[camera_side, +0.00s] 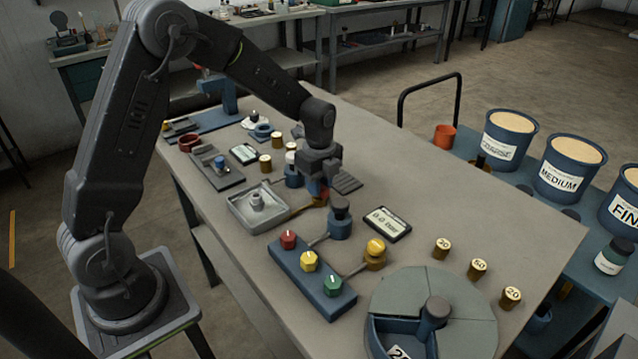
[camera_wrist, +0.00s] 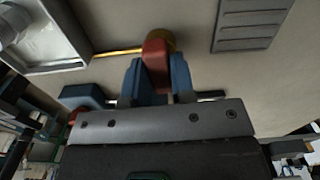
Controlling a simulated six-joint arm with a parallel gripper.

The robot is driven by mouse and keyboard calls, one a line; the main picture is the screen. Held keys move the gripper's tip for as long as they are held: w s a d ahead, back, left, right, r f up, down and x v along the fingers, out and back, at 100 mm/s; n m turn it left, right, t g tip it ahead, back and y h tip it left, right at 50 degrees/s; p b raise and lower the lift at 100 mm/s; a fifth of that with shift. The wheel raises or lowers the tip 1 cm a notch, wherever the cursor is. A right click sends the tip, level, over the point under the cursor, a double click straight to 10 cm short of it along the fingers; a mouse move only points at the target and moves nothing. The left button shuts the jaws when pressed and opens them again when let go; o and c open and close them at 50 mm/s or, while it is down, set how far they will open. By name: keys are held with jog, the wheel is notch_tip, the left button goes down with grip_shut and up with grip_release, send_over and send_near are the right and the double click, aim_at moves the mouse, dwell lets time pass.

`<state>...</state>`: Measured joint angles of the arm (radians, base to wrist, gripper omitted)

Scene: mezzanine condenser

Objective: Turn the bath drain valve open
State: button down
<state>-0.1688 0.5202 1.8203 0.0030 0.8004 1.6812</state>
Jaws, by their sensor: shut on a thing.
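The bath is a grey square tray (camera_side: 240,219) with a pale fitting standing in it; its corner shows at the upper left in the wrist view (camera_wrist: 80,36). A thin brass pipe (camera_wrist: 118,51) runs from its side to the drain valve, a brass body (camera_wrist: 168,39) with a red lever (camera_wrist: 155,55). In the wrist view the lever points roughly across the pipe. My gripper (camera_side: 318,189) is down at the valve. Its blue fingers (camera_wrist: 158,78) are shut on the red lever, one on each side. In the side view the gripper hides most of the valve.
A dark bottle-like post (camera_side: 340,220) and a small display (camera_side: 381,225) stand close in front. A blue block with red, yellow and green knobs (camera_side: 311,278) lies nearer. A ridged grey plate (camera_side: 346,182) is just right of the gripper.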

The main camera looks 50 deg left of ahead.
jog(key=n, duration=0.4)
jog(key=shift+n, duration=0.4)
jog(key=n, duration=0.9)
jog(key=shift+n, duration=1.8)
jog(key=c, duration=1)
grip_release()
jog(key=shift+o, duration=0.2)
